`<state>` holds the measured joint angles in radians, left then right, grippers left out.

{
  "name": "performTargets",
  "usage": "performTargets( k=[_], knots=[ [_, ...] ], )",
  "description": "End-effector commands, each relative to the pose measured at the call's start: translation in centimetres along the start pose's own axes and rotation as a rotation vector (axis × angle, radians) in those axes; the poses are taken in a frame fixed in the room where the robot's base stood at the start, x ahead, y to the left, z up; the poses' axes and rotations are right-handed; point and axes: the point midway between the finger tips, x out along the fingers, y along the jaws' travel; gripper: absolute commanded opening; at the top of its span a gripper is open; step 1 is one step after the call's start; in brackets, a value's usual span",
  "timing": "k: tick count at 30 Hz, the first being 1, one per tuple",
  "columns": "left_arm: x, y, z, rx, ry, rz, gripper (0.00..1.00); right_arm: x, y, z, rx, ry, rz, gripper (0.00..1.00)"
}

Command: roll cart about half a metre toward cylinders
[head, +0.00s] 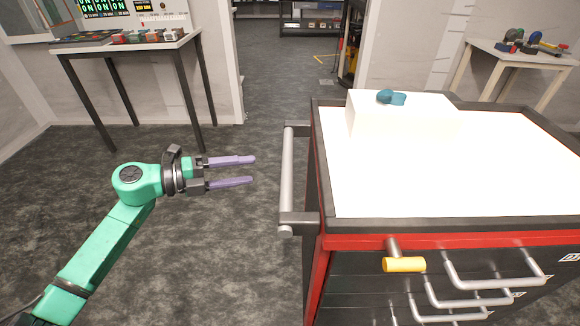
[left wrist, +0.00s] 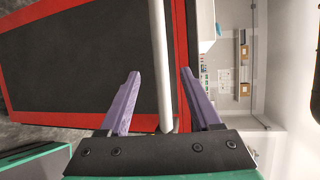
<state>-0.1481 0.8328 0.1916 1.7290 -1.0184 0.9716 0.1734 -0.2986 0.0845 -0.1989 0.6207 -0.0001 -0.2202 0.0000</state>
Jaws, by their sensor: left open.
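The cart (head: 312,262) is a red and black drawer cabinet with a white top, at the right of the head view. Its upright-looking grey push handle (head: 288,180) runs along its left side. My left gripper (head: 254,170) has purple fingers, open and empty, pointing at the handle from the left with a gap between. In the left wrist view the handle bar (left wrist: 160,50) shows between the two open fingers (left wrist: 160,74), beyond the tips, with the cart's dark red-edged side (left wrist: 80,60) behind it. No cylinders can be made out. My right gripper is out of view.
A white box (head: 375,125) with a teal object (head: 392,97) stands on the cart top. A yellow-ended knob (head: 404,265) sticks out from the cart front. A table (head: 125,43) stands at the back left, another (head: 520,58) at the back right. The floor left of the cart is clear.

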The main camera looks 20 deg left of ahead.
Motion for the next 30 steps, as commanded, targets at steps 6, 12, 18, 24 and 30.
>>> performTargets(
  k=[6,12,18,24,30],
  knots=[
    [6.0,-0.5,0.1,-0.001,-0.001,-0.008,0.64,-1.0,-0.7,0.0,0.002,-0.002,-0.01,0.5],
    [10.1,-0.2,0.1,-0.004,-0.003,-0.006,0.64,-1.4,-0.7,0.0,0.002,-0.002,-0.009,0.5],
    [11.2,-0.1,0.1,-0.003,-0.003,-0.003,0.64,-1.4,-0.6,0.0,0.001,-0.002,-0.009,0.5],
    [11.1,0.0,0.1,-0.004,-0.003,-0.003,0.45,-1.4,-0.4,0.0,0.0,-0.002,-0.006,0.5],
    [11.1,0.0,0.1,-0.004,-0.003,-0.002,0.0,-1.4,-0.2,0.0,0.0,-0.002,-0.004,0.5]
  ],
)
